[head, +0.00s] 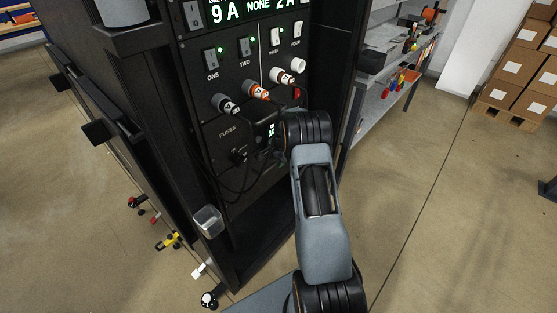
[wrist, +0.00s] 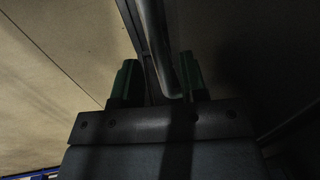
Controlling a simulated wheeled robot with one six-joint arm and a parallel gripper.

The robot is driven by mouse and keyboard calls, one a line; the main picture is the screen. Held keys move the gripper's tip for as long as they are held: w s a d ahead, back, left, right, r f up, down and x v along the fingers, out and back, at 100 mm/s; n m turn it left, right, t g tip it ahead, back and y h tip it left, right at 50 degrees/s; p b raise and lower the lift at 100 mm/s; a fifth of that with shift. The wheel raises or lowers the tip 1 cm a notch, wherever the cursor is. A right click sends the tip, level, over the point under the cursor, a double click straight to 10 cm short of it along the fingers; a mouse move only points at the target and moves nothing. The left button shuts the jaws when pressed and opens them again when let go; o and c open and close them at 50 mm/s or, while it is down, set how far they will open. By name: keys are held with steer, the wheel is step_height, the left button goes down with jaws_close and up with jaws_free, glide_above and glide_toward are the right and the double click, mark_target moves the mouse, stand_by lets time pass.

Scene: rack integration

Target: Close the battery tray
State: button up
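The battery tray is not clearly distinguishable; my arm covers part of the lower front of the black rack (head: 195,120) in the head view. My gripper (wrist: 158,78) shows in the wrist view as two dark green fingers set apart. A dark rounded bar (wrist: 155,45) runs down from the top between the fingers, closer to the right one. A gap shows beside the left finger, so the gripper looks open around the bar. I cannot tell whether the bar is part of the tray. In the head view the fingertips are hard to make out against the dark panel.
The panel has switches (head: 211,60), plugged connectors (head: 257,90) and dark cables hanging beside my wrist. A shelf with tools (head: 400,65) stands behind right.

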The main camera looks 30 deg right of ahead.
steer(key=shift+r, duration=0.1)
step_height(320, 180, up, 7)
steer(key=s, duration=0.1)
steer(key=shift+s+d+p, duration=0.15)
steer(key=shift+p, duration=0.15)
steer(key=shift+n, duration=0.3)
stand_by(0.5)
steer(key=s+a+r+n+g+p, duration=0.1)
steer(key=s+a+n+g, duration=0.1)
steer(key=s+a+n, duration=0.35)
steer(key=s+a+r+n+t+p, duration=0.1)
steer(key=s+a+r+n+p, duration=0.3)
steer(key=s+a+r, duration=0.3)
steer(key=s+a+r+n+t+p, duration=0.2)
steer(key=s+a+r+n+p, duration=0.2)
steer(key=s+r, duration=1.1)
steer(key=a+r+p, duration=0.2)
steer(key=a+r, duration=0.1)
steer(key=r, duration=0.2)
steer(key=shift+s+a+r+t+h+p, duration=0.2)
steer(key=shift+s+t+h+p, duration=0.1)
steer(key=shift+h, duration=0.1)
